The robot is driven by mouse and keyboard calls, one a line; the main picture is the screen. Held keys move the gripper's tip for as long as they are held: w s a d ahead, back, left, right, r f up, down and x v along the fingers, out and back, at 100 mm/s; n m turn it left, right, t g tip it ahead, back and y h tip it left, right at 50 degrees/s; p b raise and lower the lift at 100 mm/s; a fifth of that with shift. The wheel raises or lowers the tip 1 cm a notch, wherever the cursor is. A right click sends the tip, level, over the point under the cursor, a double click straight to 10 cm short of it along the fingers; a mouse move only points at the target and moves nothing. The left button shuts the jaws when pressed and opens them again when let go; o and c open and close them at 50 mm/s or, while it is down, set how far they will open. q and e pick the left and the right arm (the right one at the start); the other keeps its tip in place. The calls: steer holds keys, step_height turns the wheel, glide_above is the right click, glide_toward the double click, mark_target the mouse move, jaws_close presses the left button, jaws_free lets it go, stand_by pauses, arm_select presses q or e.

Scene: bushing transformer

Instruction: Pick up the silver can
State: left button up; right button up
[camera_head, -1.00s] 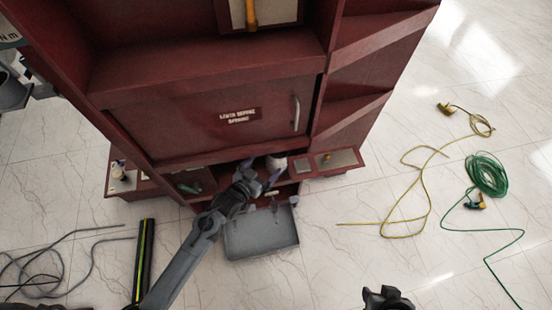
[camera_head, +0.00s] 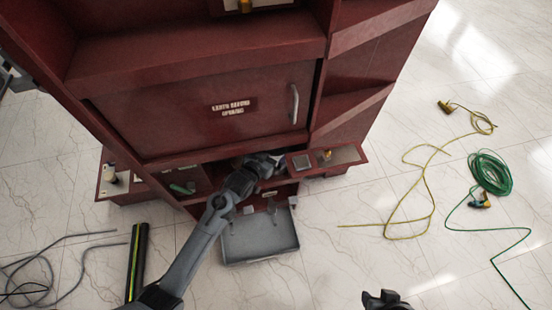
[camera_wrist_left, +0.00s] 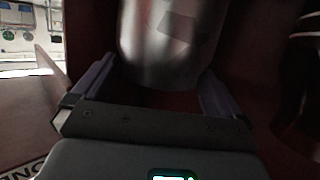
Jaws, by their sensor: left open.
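The silver can (camera_wrist_left: 165,40) fills the upper middle of the left wrist view, with a shiny rounded lower end and a darker patch on its side. My left gripper (camera_wrist_left: 158,72) is open, with one finger on each side of the can's lower end; I cannot tell whether they touch it. In the head view my left gripper (camera_head: 268,165) reaches into the low opening of the dark red cabinet (camera_head: 200,115), and I cannot make out the can there. Part of my right gripper (camera_head: 386,299) shows at the bottom edge, its fingers unclear.
A grey tray (camera_head: 260,244) lies below the opening, close to my left arm. A small red side shelf (camera_head: 345,158) juts out right of the gripper. A yellow cable (camera_head: 427,185) and a green cable coil (camera_head: 490,174) lie on the right floor. A black bar (camera_head: 137,260) is at left.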

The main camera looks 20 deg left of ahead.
arm_select(q)
steer(key=shift+s, duration=0.1)
steer(key=shift+c, duration=0.6)
steer(key=c, duration=1.3)
steer(key=shift+r, duration=0.1)
steer(key=shift+c, duration=0.2)
